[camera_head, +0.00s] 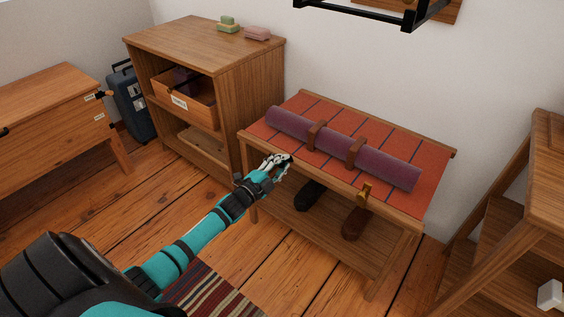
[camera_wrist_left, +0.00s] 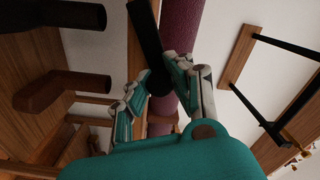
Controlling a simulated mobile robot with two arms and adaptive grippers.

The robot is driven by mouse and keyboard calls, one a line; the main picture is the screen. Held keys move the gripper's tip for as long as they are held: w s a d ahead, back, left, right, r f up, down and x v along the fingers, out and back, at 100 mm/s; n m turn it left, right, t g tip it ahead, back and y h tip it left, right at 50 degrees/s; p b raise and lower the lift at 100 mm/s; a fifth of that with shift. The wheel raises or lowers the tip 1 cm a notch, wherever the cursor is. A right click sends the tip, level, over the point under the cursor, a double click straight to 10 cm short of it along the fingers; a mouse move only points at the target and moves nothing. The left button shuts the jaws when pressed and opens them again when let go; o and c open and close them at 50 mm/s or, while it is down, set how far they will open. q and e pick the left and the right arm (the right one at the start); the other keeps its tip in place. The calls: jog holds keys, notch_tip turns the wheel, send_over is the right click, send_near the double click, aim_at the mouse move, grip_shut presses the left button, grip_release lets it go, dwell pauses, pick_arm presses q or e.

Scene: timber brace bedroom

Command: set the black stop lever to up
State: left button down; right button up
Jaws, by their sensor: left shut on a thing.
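The black stop lever (camera_wrist_left: 148,36) shows in the left wrist view as a dark bar running up from between my left fingers, roughly along the bench's front edge. My left gripper (camera_wrist_left: 160,88) is shut on its near end. In the head view my left gripper (camera_head: 276,162) is at the front left edge of the bench (camera_head: 292,172), and it hides most of the lever there. I cannot tell the lever's exact setting. A brass-coloured lever (camera_head: 364,193) sits farther right on the same edge, apart from my gripper. My right gripper is not in view.
A purple rolled mat (camera_head: 335,143) lies strapped on the red bench top. Dark footwear (camera_head: 310,194) and brown footwear (camera_head: 354,222) are under its front edge. A wooden cabinet (camera_head: 237,80) stands close at left, a shelf unit (camera_head: 515,215) at right. A striped rug (camera_head: 213,292) lies in front.

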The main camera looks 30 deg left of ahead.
pick_arm(q)
jog(key=shift+a+r+n+p, duration=0.4)
jog(key=shift+r+n+p, duration=0.3)
jog(key=shift+n+p, duration=0.4)
jog(key=shift+a+r+n, duration=0.1)
jog(key=shift+r+n, duration=0.1)
jog(key=shift+n, duration=0.3)
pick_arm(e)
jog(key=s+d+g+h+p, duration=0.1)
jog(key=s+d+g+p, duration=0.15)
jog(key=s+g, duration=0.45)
pick_arm(q)
jog(key=shift+w+a+r+n, duration=0.1)
jog(key=shift+a+r+n, duration=0.2)
jog(key=shift+a+n, duration=0.95)
jog(key=shift+a+r+n, duration=0.25)
jog(key=shift+a+n, duration=0.2)
jog(key=shift+n, duration=1.65)
jog(key=shift+w+a+r+n, duration=0.1)
jog(key=shift+a+r+n, duration=0.2)
jog(key=shift+a+n, duration=0.95)
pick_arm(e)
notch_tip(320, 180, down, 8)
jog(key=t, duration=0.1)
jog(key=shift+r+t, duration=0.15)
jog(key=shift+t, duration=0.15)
pick_arm(q)
jog(key=shift+s+d+n, duration=0.1)
jog(key=shift+d+n, duration=0.3)
jog(key=shift+n, duration=0.1)
